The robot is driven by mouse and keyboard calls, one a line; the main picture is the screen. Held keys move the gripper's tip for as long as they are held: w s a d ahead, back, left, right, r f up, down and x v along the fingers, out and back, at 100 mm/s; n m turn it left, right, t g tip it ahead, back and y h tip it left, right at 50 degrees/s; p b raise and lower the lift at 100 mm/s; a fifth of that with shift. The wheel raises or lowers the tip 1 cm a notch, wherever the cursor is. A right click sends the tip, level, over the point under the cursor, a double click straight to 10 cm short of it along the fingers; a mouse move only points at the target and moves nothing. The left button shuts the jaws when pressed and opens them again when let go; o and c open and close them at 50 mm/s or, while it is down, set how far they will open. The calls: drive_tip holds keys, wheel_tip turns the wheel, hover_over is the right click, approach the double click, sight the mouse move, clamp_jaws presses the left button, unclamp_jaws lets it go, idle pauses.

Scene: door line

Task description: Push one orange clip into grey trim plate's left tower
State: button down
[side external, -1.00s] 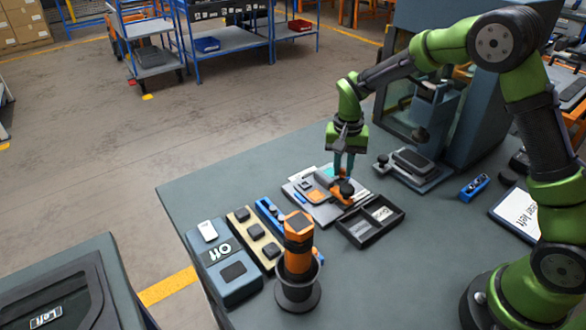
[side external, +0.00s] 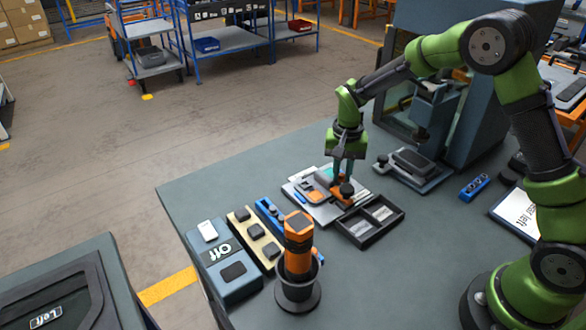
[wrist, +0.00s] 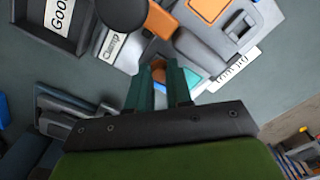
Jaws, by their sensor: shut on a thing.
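My gripper (side external: 344,172) is low over the fixture's right part. In the wrist view its teal fingers (wrist: 160,82) are closed around a small orange-brown piece, seemingly an orange clip (wrist: 158,73), mostly hidden between them. The grey trim plate (side external: 322,199) lies in the fixture on the bench; it shows in the wrist view as grey shapes (wrist: 203,50) beyond the fingers. I cannot tell which tower is under the fingertips, or whether the clip touches it. An orange clamp (wrist: 160,21) with a black knob (side external: 346,189) stands close to the fingers.
A black two-compartment tray (side external: 370,221) stands in front of the fixture. To the left are a blue rack (side external: 270,212), a beige strip with dark blocks (side external: 243,225) and a control box (side external: 226,262).

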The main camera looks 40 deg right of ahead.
drive_tip(key=shift+f, duration=0.1)
drive_tip(key=c, duration=0.9)
unclamp_jaws()
drive_tip(key=shift+c, duration=0.2)
wheel_tip(320, 180, up, 17)
